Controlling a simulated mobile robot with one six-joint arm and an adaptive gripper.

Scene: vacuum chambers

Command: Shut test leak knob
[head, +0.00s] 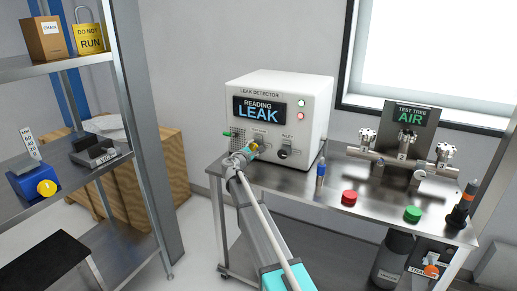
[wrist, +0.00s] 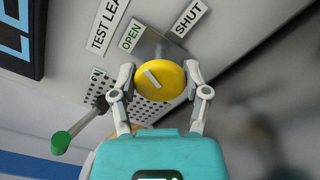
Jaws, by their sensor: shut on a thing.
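The yellow test leak knob (wrist: 166,84) sits on the front of the white leak detector (head: 300,95), beneath the OPEN (wrist: 131,35) and SHUT (wrist: 188,19) labels. Its pale pointer bar slants up and left, more toward OPEN than SHUT. My gripper (wrist: 160,74) has one finger on each side of the knob and is shut on it. In the head view my gripper (head: 246,154) reaches the lower left of the detector's front and partly hides the knob there. The detector's display (head: 259,109) reads "READING LEAK".
A shelf (head: 60,66) stands at left.

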